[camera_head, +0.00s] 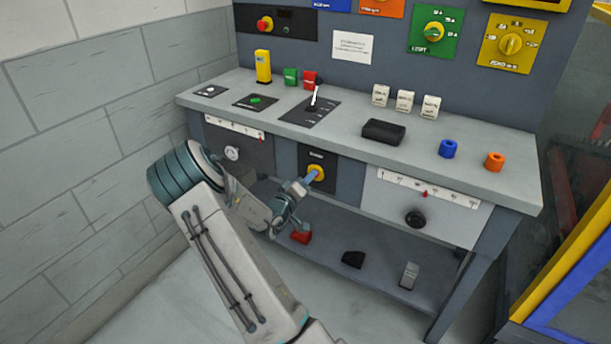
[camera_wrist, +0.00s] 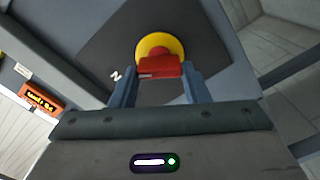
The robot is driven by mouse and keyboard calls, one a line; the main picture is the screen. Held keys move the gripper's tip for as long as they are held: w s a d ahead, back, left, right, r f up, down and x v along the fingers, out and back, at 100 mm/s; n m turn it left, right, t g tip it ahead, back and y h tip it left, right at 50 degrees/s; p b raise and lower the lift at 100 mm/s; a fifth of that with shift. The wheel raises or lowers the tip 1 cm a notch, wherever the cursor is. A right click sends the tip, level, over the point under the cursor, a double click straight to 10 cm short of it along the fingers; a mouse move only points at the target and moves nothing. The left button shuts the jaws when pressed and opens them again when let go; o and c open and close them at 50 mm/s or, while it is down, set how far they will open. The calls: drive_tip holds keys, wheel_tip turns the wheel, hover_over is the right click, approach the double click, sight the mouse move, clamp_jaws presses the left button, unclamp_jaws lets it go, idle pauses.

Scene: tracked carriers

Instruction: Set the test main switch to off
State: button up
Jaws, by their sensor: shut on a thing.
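The main switch is a yellow round base (camera_head: 318,170) on a black plate (camera_head: 318,156) in the middle of the bench front. In the wrist view its yellow disc (camera_wrist: 157,42) carries a red handle (camera_wrist: 160,67). My gripper (camera_head: 309,179) reaches the switch from the front left. In the wrist view my gripper (camera_wrist: 160,78) has a finger on either side of the red handle and is shut on it. Part of the handle and the plate's markings are hidden or too small to read; one letter shows beside the disc.
A black knob (camera_head: 415,218) juts from the right panel. The lower shelf (camera_head: 385,262) holds a red piece (camera_head: 301,237) and dark blocks.

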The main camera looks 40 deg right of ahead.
drive_tip(key=shift+d+n+p, duration=0.1)
drive_tip(key=shift+n+p, duration=1.25)
drive_tip(key=shift+n, duration=1.95)
drive_tip(key=shift+s+f, duration=0.1)
drive_tip(key=o, duration=1)
drive_tip(key=shift+d, duration=0.15)
drive_tip(key=shift+a, duration=0.2)
drive_tip(key=shift+a, duration=0.1)
